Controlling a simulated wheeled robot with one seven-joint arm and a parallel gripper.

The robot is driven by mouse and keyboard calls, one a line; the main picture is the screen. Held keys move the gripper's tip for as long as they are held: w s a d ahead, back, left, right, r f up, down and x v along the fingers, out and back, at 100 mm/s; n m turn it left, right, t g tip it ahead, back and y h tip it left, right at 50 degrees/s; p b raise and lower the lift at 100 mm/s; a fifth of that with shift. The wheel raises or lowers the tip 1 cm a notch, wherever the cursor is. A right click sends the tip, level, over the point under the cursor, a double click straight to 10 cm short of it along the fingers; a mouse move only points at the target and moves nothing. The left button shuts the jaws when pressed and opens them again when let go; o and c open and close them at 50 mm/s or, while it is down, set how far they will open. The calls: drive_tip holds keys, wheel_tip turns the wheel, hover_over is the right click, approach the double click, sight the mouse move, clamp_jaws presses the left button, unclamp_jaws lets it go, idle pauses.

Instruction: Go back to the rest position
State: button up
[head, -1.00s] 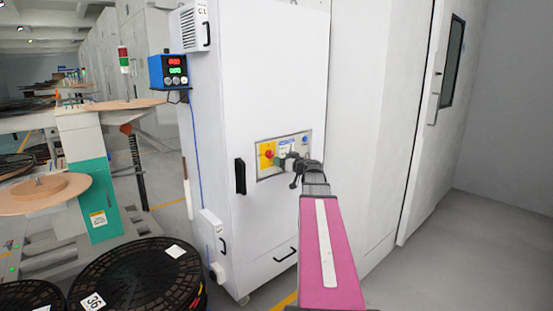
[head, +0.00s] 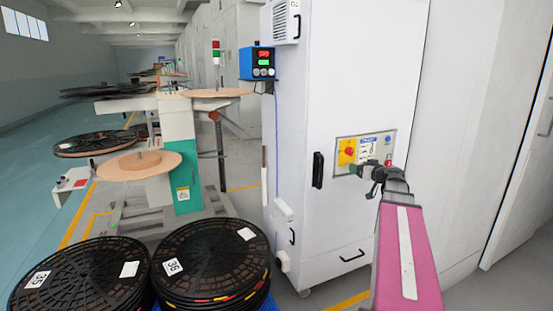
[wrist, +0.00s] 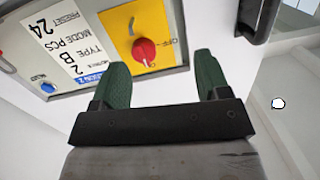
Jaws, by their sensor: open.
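My gripper (head: 361,169) is at the end of my pink arm, close in front of the control panel (head: 386,142) on the white cabinet (head: 350,75). In the wrist view my gripper (wrist: 158,80) shows two green fingers spread apart with nothing between them. Beyond them are the panel's red rotary knob (wrist: 146,52) on a yellow plate and a label. The fingertips look apart from the knob. In the head view, the red knob (head: 350,151) is visible to the left of the gripper.
Black reel stacks (head: 85,272) stand at the front left. A rewind station with tan discs (head: 140,164) is behind them. A blue display box (head: 258,63) is on the cabinet's left side. A black door handle (head: 318,170) juts out left of the panel. Floor at far left is open.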

drive_tip(key=s+a+f+g, duration=0.4)
drive_tip(key=a+f+g, duration=0.2)
drive_tip(key=a+f, duration=0.6)
drive_tip(key=s+a+f+m+g+h, duration=0.2)
drive_tip(key=s+a+f, duration=0.4)
drive_tip(key=s+f, duration=0.3)
drive_tip(key=s+a+f+m+g+h, duration=0.1)
drive_tip(key=s+a+f+g+h, duration=0.3)
drive_tip(key=s+f+g, duration=0.3)
drive_tip(key=s+a+f, duration=0.1)
drive_tip(key=s+f, duration=0.2)
drive_tip(key=shift+s+a+m+g+h, duration=0.3)
drive_tip(key=shift+s+a+m, duration=0.05)
drive_tip(key=shift+s+m, duration=0.05)
